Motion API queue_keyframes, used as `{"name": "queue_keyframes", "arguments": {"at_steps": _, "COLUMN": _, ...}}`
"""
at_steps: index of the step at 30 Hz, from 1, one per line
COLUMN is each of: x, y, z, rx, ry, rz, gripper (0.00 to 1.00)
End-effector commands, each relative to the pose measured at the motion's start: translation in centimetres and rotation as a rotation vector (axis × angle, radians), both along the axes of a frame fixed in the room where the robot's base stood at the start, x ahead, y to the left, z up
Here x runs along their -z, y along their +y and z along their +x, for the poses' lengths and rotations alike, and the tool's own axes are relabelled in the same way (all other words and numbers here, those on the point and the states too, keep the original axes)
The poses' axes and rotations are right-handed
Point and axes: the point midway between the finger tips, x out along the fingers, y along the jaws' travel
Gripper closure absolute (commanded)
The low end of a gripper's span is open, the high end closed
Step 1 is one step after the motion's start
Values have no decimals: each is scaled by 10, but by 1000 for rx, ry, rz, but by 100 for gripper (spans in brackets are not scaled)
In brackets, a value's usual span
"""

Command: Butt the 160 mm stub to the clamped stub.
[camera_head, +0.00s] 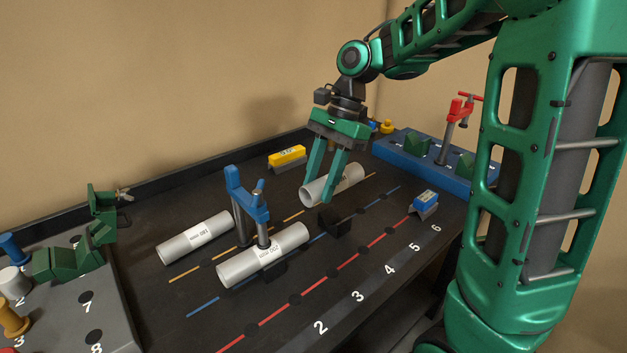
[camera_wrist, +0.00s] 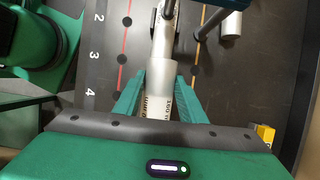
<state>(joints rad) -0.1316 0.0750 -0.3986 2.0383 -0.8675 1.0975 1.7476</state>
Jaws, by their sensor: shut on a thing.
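The clamped stub (camera_head: 262,256) is a light grey pipe with a white label, lying under the blue clamp (camera_head: 250,200). My gripper (camera_head: 323,188) is shut around another grey labelled stub (camera_head: 349,178), which I take as the 160 mm stub. The held stub seems raised above the table, behind and right of the clamped one, apart from it in the head view. In the wrist view the held stub (camera_wrist: 160,76) sits between the green fingers, roughly in line with the clamped stub (camera_wrist: 161,45) and overlapping its near end. The wrist view does not show the gap.
A loose grey stub (camera_head: 195,237) lies left of the clamp. A black support block (camera_head: 332,219) stands below the held stub. Coloured lines mark the table.

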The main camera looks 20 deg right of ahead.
Motion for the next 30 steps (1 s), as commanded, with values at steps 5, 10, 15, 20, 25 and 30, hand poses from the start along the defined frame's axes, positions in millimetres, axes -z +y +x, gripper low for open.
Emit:
{"name": "queue_keyframes", "arguments": {"at_steps": 5, "x": 0, "y": 4, "z": 0, "rx": -7, "ry": -1, "rz": 0, "gripper": 97}}
{"name": "queue_keyframes", "arguments": {"at_steps": 10, "x": 2, "y": 6, "z": 0, "rx": -9, "ry": -1, "rz": 0, "gripper": 97}}
{"name": "queue_keyframes", "arguments": {"at_steps": 15, "x": 12, "y": 6, "z": 0, "rx": -9, "ry": 2, "rz": 0, "gripper": 97}}
{"name": "queue_keyframes", "arguments": {"at_steps": 20, "x": 27, "y": 6, "z": -1, "rx": -10, "ry": 2, "rz": -1, "gripper": 97}}
{"name": "queue_keyframes", "arguments": {"at_steps": 25, "x": 39, "y": 6, "z": 0, "rx": -8, "ry": 1, "rz": 1, "gripper": 97}}
{"name": "queue_keyframes", "arguments": {"at_steps": 30, "x": 46, "y": 6, "z": 0, "rx": -9, "ry": -1, "rz": 0, "gripper": 97}}
